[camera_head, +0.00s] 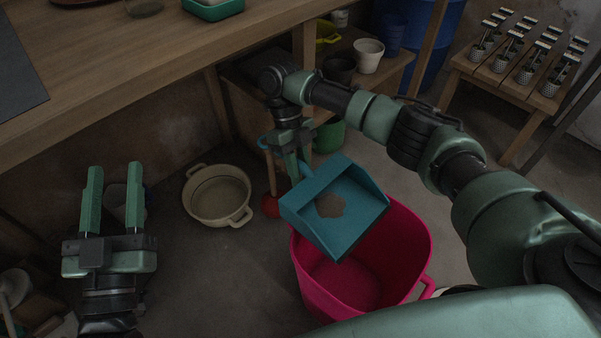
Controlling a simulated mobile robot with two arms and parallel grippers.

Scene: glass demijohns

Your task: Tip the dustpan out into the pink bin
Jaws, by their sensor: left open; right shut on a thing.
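A teal dustpan (337,225) is over the left rear part of the pink bin (314,281), with a small patch of brown debris (329,205) on its floor. The dustpan is tilted, its open edge toward the lower right. My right gripper (297,172) is shut on the dustpan's handle (306,171) behind the pan. The part of the bin's floor that shows looks empty; the rest is hidden by the dustpan and the bin's wall. My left gripper (113,190) is open and empty at the lower left, away from the bin.
A beige two-handled basin (217,195) stands on the floor left of the bin. A wooden workbench (150,70) runs along the upper left. A low shelf holds a white pot (369,55). A slatted wooden stand with several small pots is at the upper right.

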